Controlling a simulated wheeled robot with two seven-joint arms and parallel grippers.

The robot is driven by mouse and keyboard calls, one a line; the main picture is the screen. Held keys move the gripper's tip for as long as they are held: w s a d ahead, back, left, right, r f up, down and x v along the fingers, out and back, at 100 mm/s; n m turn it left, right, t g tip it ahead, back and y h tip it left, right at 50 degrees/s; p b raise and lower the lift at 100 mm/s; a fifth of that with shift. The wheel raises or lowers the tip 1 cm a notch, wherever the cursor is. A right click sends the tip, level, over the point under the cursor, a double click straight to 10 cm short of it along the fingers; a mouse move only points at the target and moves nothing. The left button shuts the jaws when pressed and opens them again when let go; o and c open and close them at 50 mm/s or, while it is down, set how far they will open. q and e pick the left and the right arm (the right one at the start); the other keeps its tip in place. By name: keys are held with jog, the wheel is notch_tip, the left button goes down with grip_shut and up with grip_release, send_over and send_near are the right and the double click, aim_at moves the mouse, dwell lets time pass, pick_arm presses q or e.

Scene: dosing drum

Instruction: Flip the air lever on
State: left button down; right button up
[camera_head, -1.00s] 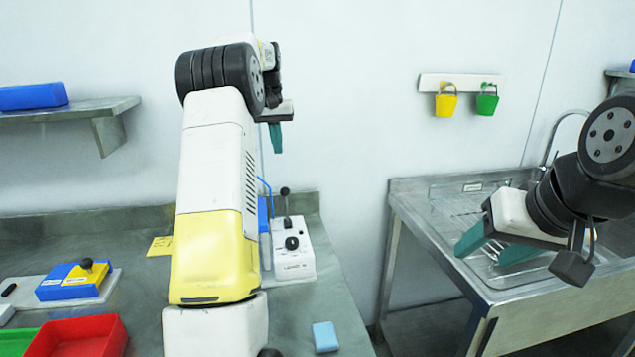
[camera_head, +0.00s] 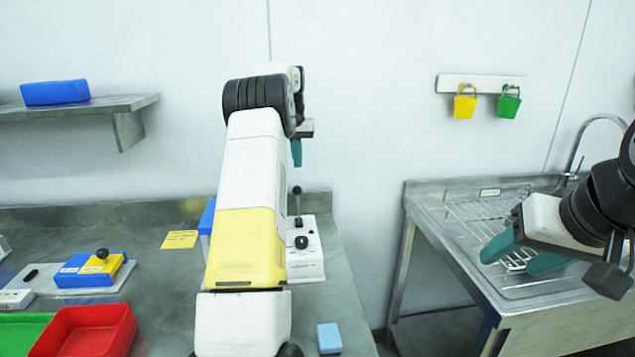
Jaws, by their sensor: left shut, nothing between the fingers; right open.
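A white box (camera_head: 308,262) stands at the back right of the bench, partly hidden by my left arm. It carries two black-knobbed controls: a taller lever (camera_head: 297,191) standing upright at the back and a lower knob (camera_head: 302,242) nearer the front. Their labels are too small to read, so I cannot tell which is the air lever. My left gripper (camera_head: 297,162) is shut and empty, its teal fingers pointing down above the taller lever, apart from it in the picture. My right gripper (camera_head: 507,263) is open and empty over the sink unit.
A blue and yellow block with a black knob (camera_head: 98,265) sits on a plate at left. A red tray (camera_head: 92,335) and green tray (camera_head: 22,330) lie in front. A light blue block (camera_head: 328,338) lies near the bench's right edge. The metal sink unit (camera_head: 440,242) stands right.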

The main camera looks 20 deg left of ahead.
aim_at(298, 204)
pick_arm(q)
notch_tip(298, 204, down, 8)
jog(key=w, duration=0.1)
jog(key=shift+s+d+r, duration=0.15)
jog(key=shift+s+r, duration=0.1)
jog(key=shift+s, duration=0.35)
jog(key=shift+s+d+r, duration=0.2)
jog(key=shift+s+r, duration=0.1)
jog(key=shift+s, duration=0.35)
jog(key=shift+s+d+r, duration=0.15)
jog(key=shift+s+r, duration=0.1)
jog(key=shift+s, duration=0.35)
jog(key=shift+s+r, duration=0.1)
jog(key=shift+s, duration=0.05)
